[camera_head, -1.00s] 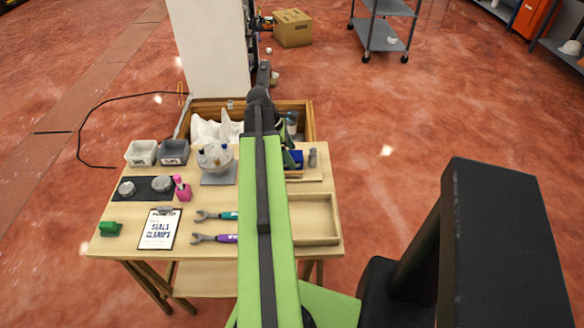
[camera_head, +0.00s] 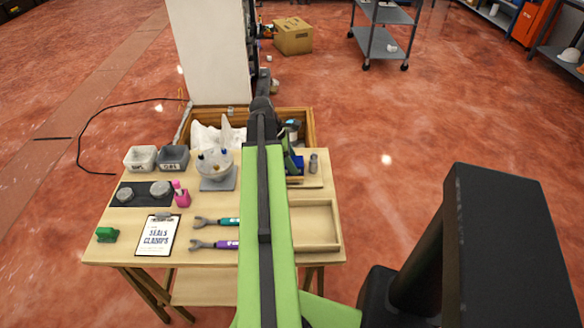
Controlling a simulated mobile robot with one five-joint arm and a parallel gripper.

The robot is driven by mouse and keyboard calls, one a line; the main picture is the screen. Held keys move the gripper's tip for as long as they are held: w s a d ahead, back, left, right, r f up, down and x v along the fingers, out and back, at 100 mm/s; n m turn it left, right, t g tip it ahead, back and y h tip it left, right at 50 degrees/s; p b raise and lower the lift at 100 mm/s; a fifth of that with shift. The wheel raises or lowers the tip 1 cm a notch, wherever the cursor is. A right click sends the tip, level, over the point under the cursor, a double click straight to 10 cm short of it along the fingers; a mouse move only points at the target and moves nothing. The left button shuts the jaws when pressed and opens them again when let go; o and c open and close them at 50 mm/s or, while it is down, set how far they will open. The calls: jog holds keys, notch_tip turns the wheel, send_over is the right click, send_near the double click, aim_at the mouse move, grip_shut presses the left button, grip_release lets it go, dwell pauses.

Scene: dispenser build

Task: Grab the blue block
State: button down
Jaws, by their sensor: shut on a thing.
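The blue block (camera_head: 299,166) shows as a small dark blue patch just right of my arm, at the wooden tray on the right of the table. My gripper (camera_head: 291,160) is at the block, with dark green fingers beside it. It is shut on the blue block. My arm hides most of the gripper and the left part of the block. I cannot tell whether the block is clear of the tray.
A grey cylinder (camera_head: 313,163) stands just right of the block. An empty wooden tray (camera_head: 332,222) lies nearer. A wooden crate (camera_head: 309,125) with white cloth is behind.

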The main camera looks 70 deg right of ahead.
jog(key=shift+r, duration=0.1)
notch_tip(320, 180, up, 10)
jog(key=p, duration=1)
